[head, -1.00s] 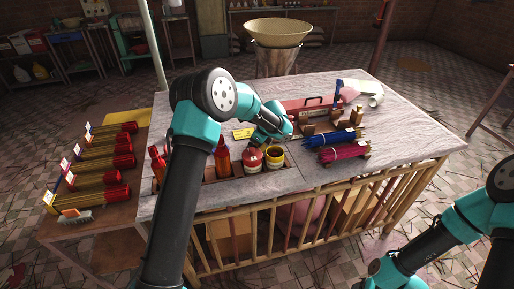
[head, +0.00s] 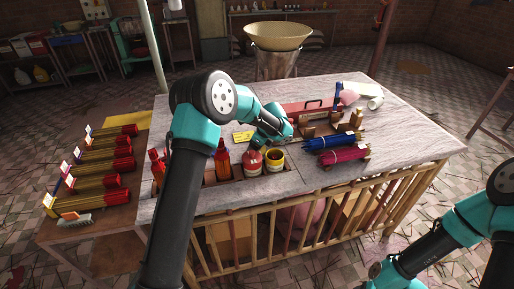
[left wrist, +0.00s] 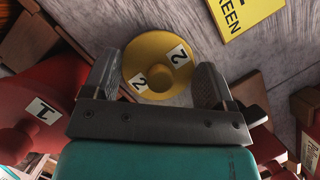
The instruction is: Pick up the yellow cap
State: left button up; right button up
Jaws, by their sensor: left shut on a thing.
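The yellow cap (left wrist: 145,48) is a round disc with a raised knob and two white labels marked 2. In the left wrist view it sits between the two fingers of my left gripper (left wrist: 156,72), which is shut on it. In the head view my left gripper (head: 270,139) is low over the table, just behind the yellow jar (head: 275,159). The cap cannot be made out there, as the gripper hides it. My right arm shows at the lower right, with its gripper outside the picture.
A red jar (head: 252,161) and a red bottle (head: 222,158) stand near the yellow jar. A yellow sign (head: 243,135) lies behind them. Blue (head: 333,139) and magenta (head: 343,155) bundles lie to the right.

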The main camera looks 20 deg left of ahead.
pick_arm(q)
notch_tip(320, 180, up, 10)
jog(key=shift+f, duration=0.15)
dwell(0.7)
jog(key=s+d+r, duration=0.2)
jog(key=s+d, duration=0.3)
jog(key=d, duration=0.4)
jog(key=shift+s+d+r, duration=0.15)
jog(key=shift+d+r, duration=0.05)
jog(key=shift+r, duration=0.15)
jog(key=shift+f, duration=0.2)
jog(key=shift+f, duration=3.05)
jog(key=shift+f, duration=0.15)
jog(key=o, duration=0.8)
